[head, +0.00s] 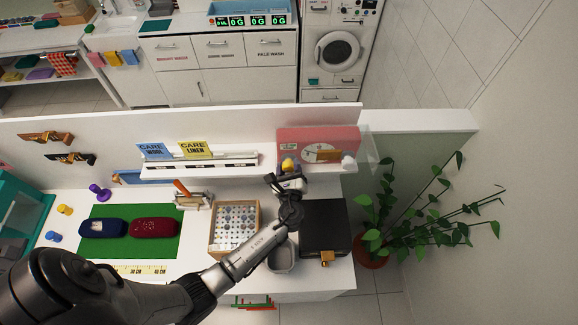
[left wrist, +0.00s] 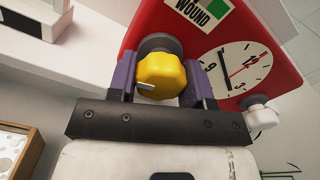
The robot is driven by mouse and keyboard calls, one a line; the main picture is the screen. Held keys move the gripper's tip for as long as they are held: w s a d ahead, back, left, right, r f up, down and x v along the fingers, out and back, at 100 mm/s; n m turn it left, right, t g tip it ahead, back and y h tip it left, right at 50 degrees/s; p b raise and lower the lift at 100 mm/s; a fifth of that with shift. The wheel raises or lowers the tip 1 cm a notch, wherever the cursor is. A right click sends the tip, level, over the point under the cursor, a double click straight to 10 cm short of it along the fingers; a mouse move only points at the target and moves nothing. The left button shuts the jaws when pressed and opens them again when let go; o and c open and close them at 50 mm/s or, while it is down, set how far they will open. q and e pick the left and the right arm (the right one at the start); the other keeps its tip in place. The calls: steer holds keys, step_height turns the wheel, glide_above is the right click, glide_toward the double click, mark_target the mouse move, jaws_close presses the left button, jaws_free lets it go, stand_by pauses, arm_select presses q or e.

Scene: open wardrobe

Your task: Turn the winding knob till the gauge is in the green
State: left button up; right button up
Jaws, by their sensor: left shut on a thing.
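A red clock box (head: 345,140) stands on the wall shelf; it fills the top of the left wrist view (left wrist: 185,32). Its yellow winding knob (left wrist: 162,75) has a small pale mark at its lower left. My left gripper (head: 288,172) reaches up to the box, its purple fingers on either side of the knob, shut on it in the left wrist view (left wrist: 165,88). Above the knob is a label (left wrist: 203,10) reading "WOUND" with a green patch, cut off by the picture's top. No gauge pointer can be made out. My right gripper is not in view.
A white dial (left wrist: 238,68) and a white side knob (left wrist: 262,112) sit right of the yellow knob. Below the shelf are a wooden box (head: 213,240), a dark box (head: 324,225) and a grey bin (head: 283,258). A plant (head: 385,215) stands at the right.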

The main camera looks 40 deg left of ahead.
arm_select(q)
steer(key=o, duration=0.9)
steer(key=shift+b+v, duration=2.05)
steer(key=shift+v, duration=4.9)
